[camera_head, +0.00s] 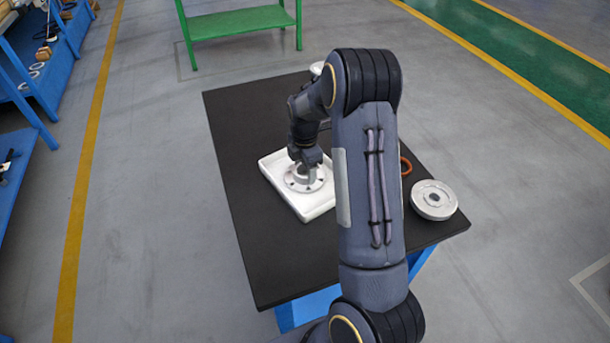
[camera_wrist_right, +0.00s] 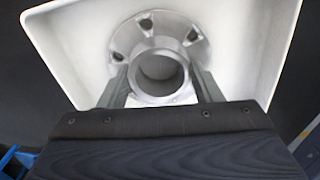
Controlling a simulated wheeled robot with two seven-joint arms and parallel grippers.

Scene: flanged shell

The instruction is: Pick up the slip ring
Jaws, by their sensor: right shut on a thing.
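The slip ring, which I take to be the silver flanged part with a round hollow collar, sits in a white tray (camera_head: 316,212). Its flange (camera_head: 319,185) shows several dark holes. In the right wrist view the slip ring (camera_wrist_right: 160,72) shows its open collar between the two fingers. My right gripper (camera_head: 305,172) points down into the tray and is shut on the collar, one finger on each side. The flange appears to lie on or very close to the tray floor. The slip ring's top is partly hidden by the gripper in the head view. My left gripper is not in view.
The tray (camera_wrist_right: 278,22) stands on a black table (camera_head: 240,215). A grey round disc (camera_head: 434,200) lies at the table's right edge. An orange ring (camera_head: 406,166) is partly hidden behind my right arm. Another light round part (camera_head: 316,68) shows at the far edge. The table's left side is bare.

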